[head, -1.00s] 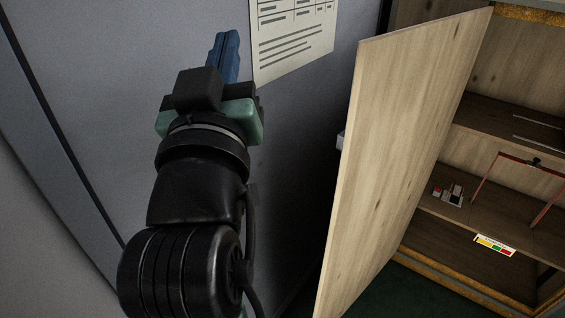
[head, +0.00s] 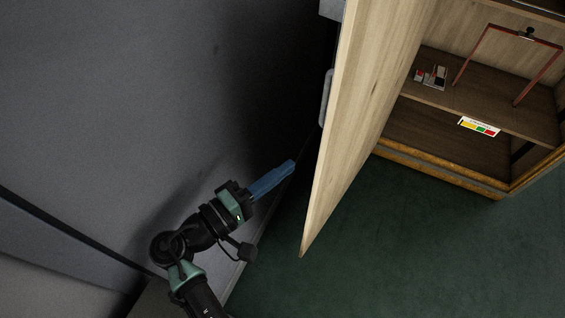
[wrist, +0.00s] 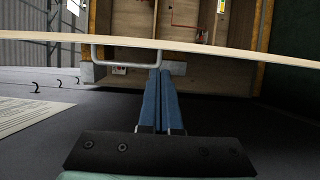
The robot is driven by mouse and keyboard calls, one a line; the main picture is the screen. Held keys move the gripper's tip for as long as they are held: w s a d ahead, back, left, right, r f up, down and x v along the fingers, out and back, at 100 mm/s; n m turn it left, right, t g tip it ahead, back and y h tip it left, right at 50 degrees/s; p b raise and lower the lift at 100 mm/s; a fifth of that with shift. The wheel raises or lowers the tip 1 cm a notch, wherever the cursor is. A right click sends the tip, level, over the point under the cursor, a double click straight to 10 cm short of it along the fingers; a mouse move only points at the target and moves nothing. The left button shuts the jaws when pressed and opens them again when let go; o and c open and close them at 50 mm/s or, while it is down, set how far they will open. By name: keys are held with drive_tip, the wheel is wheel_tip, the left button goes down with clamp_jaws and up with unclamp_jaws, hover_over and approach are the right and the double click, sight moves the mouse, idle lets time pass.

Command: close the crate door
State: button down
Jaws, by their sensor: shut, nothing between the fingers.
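The crate door (head: 362,110) is a pale wooden panel standing open at the left side of the crate (head: 440,168) in the head view. A grey bar handle (head: 326,97) sits on its outer face. My gripper (head: 291,166) is shut and empty, its blue fingers pointing toward the door's outer face from the left, below the handle in the picture. In the wrist view the gripper (wrist: 160,72) points at the door (wrist: 220,51), seen nearly edge-on, with the handle (wrist: 125,64) just left of the fingertips. I cannot tell whether the fingers touch the door.
Inside the crate are a shelf (head: 480,108), a red frame (head: 510,58), small blocks (head: 432,77) and a coloured label (head: 479,126). A grey wall (head: 130,110) is close on the left. Green floor (head: 400,240) lies clear in front of the crate.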

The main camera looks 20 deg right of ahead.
drive_tip(key=x, duration=0.7)
drive_tip(key=shift+d, duration=0.35)
